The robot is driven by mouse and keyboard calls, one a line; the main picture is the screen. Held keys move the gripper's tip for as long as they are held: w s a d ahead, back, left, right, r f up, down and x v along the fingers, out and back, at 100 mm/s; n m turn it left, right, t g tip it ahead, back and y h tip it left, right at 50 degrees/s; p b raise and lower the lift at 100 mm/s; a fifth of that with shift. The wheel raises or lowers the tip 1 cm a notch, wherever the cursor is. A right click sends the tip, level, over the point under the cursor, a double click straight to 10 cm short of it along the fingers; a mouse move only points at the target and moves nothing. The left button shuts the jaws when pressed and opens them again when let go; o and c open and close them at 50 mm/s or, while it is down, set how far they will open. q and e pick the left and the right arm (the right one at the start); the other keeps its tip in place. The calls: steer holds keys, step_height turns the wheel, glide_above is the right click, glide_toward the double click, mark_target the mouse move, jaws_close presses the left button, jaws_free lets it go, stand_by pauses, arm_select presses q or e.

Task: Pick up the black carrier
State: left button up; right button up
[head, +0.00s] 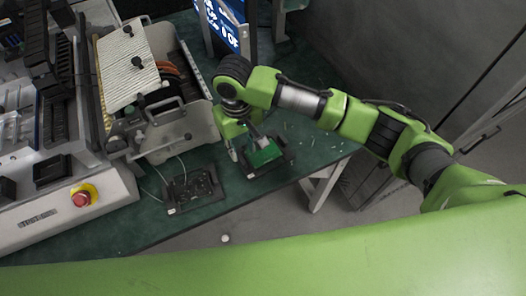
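A black carrier (283,161) with a green board (265,154) in it lies on the green table top near its front right edge. A second black carrier (190,191) without a green board lies to its left. My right gripper (246,148) is low over the left side of the carrier with the board. Its fingers look spread, one beside the carrier's left edge and one above the board. I cannot tell whether they touch it. My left gripper is not in view.
A grey machine with a hinged white lid (127,70) stands to the left. A control panel with a red button (82,198) is at the far left. A blue sign (229,22) stands behind. The green table (222,196) is bare between the carriers and its front edge.

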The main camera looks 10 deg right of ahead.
mark_target(243, 161)
steer(key=f, duration=0.3)
steer(key=f+p, duration=0.1)
steer(key=f, duration=0.1)
steer(key=shift+s+a, duration=0.15)
steer(key=shift+s, duration=0.15)
jaws_close()
